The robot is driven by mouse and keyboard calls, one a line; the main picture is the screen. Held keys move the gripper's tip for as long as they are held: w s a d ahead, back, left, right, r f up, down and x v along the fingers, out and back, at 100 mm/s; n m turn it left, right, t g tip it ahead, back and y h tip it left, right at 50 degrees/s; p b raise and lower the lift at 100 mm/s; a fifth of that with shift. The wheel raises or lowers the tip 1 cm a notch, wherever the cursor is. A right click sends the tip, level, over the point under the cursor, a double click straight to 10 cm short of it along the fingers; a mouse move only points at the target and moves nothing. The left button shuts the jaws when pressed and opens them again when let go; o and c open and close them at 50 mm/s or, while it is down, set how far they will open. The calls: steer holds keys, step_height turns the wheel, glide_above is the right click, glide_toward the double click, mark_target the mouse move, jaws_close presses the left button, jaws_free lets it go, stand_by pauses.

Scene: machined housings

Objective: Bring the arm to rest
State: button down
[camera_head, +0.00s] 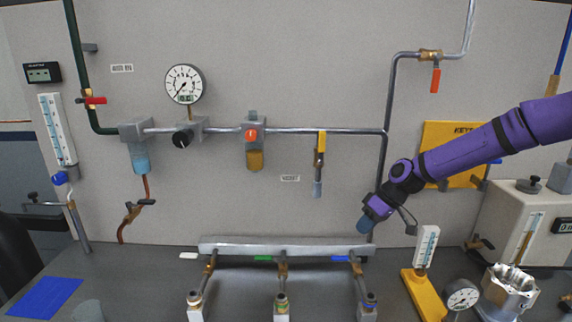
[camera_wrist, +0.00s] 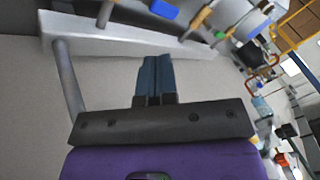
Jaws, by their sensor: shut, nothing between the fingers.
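My gripper (camera_head: 391,226) is at the end of my purple arm, right of centre in the head view. It points down and to the left, in front of the grey panel and above the right end of the metal manifold bar (camera_head: 225,248). In the wrist view the two blue fingers of my gripper (camera_wrist: 155,60) lie side by side, shut, with nothing between them. The manifold bar also shows in the wrist view (camera_wrist: 75,35), just beyond the fingertips. I cannot tell whether the gripper touches anything.
A pipe (camera_head: 384,170) runs down behind the gripper. A white thermometer on a yellow stand (camera_head: 426,290), a dial gauge (camera_head: 461,296) and a machined housing (camera_head: 508,288) stand at the lower right. A pale box-shaped unit (camera_head: 520,222) is behind them. A blue mat (camera_head: 45,297) lies at the left.

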steer(key=s+d+r+m+t+h, duration=0.25)
steer(key=s+r+m+h, duration=0.4)
steer(key=s+r, duration=1.35)
steer(key=s+d+r+m+t, duration=0.1)
steer(key=s+r, duration=0.2)
steer(key=s, duration=0.4)
steer(key=s+d+r+t, duration=0.1)
steer(key=s+r, duration=0.2)
steer(key=s, duration=0.5)
steer(key=shift+m, duration=0.35)
steer(key=shift+w+r+t, duration=0.1)
steer(key=shift+r+t, duration=0.05)
steer(key=shift+t, duration=0.1)
